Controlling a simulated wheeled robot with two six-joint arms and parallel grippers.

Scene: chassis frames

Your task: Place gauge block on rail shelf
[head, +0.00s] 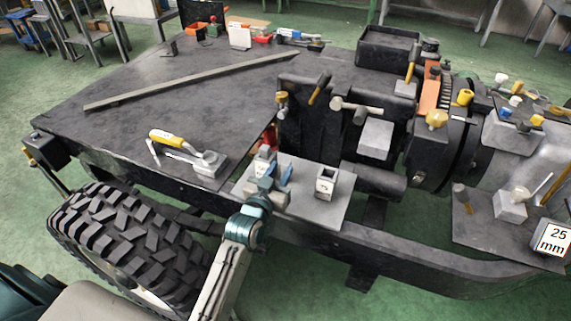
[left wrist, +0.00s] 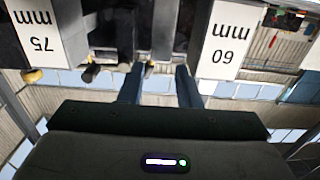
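A gauge block (head: 326,183), a small grey block with a dark patch on its face, stands on the light grey rail shelf (head: 315,211). Another small grey block (head: 264,153) shows just behind my left gripper (head: 276,171), partly hidden by it. A white block marked 25 mm (head: 555,240) is at the far right. In the left wrist view, upside down, a block marked 75 mm (left wrist: 42,35) is at the left and one marked 60 mm (left wrist: 229,38) at the right. My left gripper (left wrist: 157,82) is open over the shelf, its fingers apart. My right gripper is not in view.
A dark flat deck (head: 190,95) with a long bar (head: 190,80) lies left of the shelf. A yellow-handled tool (head: 170,140) rests near its edge. Dark machinery with knobs (head: 375,140) stands close behind the shelf. A big tyre (head: 140,240) is below left.

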